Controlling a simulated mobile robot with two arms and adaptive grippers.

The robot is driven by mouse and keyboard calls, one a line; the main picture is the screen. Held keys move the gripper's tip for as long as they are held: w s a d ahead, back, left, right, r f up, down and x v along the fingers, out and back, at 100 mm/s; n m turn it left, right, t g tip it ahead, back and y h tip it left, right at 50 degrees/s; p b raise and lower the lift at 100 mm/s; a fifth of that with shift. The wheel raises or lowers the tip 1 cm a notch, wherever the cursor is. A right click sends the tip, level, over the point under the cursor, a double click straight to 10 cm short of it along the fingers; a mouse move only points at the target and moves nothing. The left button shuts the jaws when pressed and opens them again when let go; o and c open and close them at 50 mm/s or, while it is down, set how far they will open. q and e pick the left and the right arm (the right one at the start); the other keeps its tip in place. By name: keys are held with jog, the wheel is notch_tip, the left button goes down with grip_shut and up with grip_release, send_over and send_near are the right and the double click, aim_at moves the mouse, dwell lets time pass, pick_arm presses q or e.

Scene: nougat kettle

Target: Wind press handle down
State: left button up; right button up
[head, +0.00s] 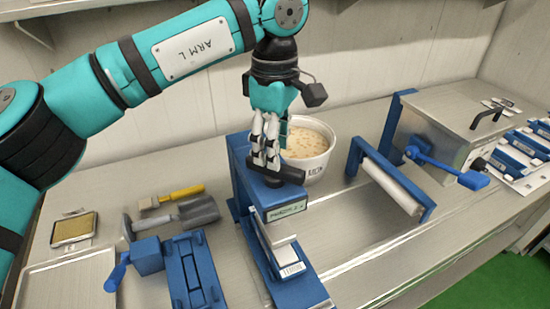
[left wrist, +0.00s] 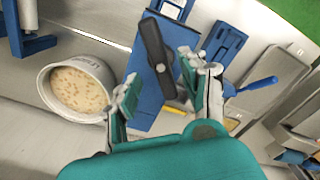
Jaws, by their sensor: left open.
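The blue press (head: 243,178) stands on the steel bench in the middle of the head view, with a label on its front and a light plate low in its frame. Its black bar handle (head: 291,174) lies across the top. In the left wrist view the handle (left wrist: 156,50) runs lengthwise over the blue press top (left wrist: 146,100), with a round hub at its middle. My left gripper (head: 267,150) points down over the handle. In the left wrist view its open fingers (left wrist: 160,78) stand on either side of the handle; contact is unclear. My right gripper is not in view.
A white tub of nougat mix (head: 311,146) stands close behind the press. A roller in a blue frame (head: 392,183) and a steel box with a blue crank (head: 440,125) stand to the right.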

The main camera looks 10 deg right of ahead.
pick_arm(q)
notch_tip(320, 180, up, 8)
jog(key=shift+r, duration=0.15)
dwell(0.3)
